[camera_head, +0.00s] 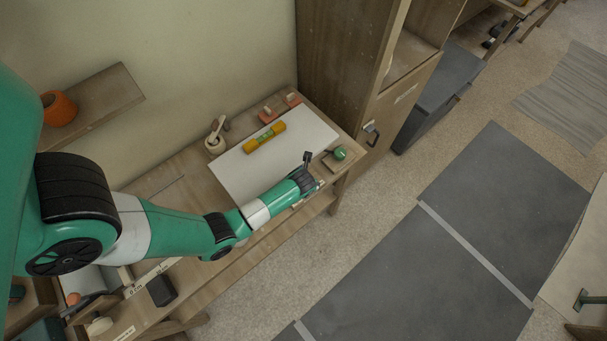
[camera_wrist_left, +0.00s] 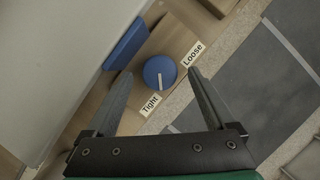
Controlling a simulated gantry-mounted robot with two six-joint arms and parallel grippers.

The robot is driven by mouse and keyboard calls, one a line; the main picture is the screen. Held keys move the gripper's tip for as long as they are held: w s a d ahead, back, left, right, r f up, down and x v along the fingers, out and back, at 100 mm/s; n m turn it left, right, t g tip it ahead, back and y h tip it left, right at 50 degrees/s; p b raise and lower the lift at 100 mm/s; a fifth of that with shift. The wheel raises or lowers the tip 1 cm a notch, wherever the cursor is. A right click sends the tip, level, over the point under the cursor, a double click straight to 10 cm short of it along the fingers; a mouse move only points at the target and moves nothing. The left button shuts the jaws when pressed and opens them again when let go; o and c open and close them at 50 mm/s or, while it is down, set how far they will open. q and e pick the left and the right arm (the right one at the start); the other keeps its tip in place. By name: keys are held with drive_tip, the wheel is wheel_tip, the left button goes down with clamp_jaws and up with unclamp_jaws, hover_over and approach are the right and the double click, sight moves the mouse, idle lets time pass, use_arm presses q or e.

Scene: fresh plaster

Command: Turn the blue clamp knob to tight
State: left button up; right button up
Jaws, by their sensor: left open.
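In the left wrist view, the blue clamp knob (camera_wrist_left: 154,66) is round with a short white line. A "Tight" label (camera_wrist_left: 150,104) is below it and a "Loose" label (camera_wrist_left: 193,53) is at its upper right. The line runs near vertical in the lower half of the knob. My left gripper (camera_wrist_left: 159,73) is open and empty, one fingertip on each side of the knob in the picture; I see no contact, and its height above the knob is unclear. In the head view, my left gripper (camera_head: 312,172) is over the bench's right end; I cannot make out the knob there.
A blue block (camera_wrist_left: 126,44) lies beside the knob. On the bench are a white board (camera_head: 235,175), a yellow-green level (camera_head: 264,137), a pot with a tool (camera_head: 215,144) and a green round object (camera_head: 340,153). A wooden cabinet (camera_head: 345,50) stands behind; open floor is at right.

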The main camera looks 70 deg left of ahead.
use_arm(q)
drive_tip(key=v, duration=1)
drive_tip(key=shift+s, duration=0.1)
